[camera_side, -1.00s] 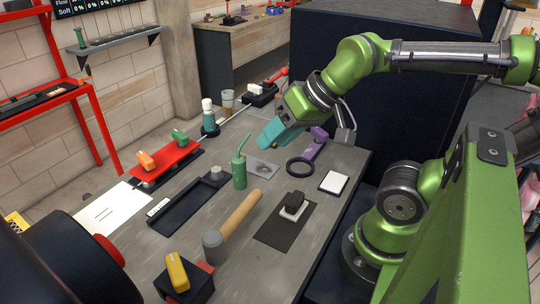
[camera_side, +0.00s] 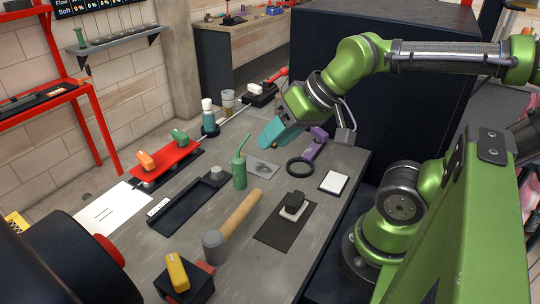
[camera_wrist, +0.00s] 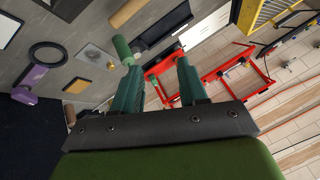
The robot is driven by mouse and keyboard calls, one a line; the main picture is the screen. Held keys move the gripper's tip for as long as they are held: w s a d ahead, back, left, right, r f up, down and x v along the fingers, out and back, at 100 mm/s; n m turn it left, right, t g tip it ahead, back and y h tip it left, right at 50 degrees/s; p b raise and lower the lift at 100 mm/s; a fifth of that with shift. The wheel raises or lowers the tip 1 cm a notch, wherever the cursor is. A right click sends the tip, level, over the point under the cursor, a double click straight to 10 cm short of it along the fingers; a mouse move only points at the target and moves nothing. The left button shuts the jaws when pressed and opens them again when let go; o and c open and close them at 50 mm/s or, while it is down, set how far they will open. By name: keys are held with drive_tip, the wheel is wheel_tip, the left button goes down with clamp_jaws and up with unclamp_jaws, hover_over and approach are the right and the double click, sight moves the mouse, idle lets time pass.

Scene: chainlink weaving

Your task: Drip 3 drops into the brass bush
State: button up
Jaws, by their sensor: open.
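The green drip bottle (camera_side: 239,173) stands upright on the grey bench, its thin spout slanting up to the right. In the wrist view, the green bottle (camera_wrist: 122,48) shows just beyond the left fingertip. My gripper (camera_side: 266,142) is open, with teal fingers pointing down-left above the bench, behind and right of the bottle. In the wrist view, my gripper (camera_wrist: 157,70) has nothing between its fingers.
A black ring (camera_side: 300,167) and purple tool (camera_side: 315,144) lie to the right. A mallet (camera_side: 240,214) and black tray (camera_side: 183,205) lie nearer the front. A red rack (camera_side: 168,163) and a white-topped bottle (camera_side: 208,115) stand left and behind.

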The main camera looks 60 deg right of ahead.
drive_tip(key=o, duration=0.4)
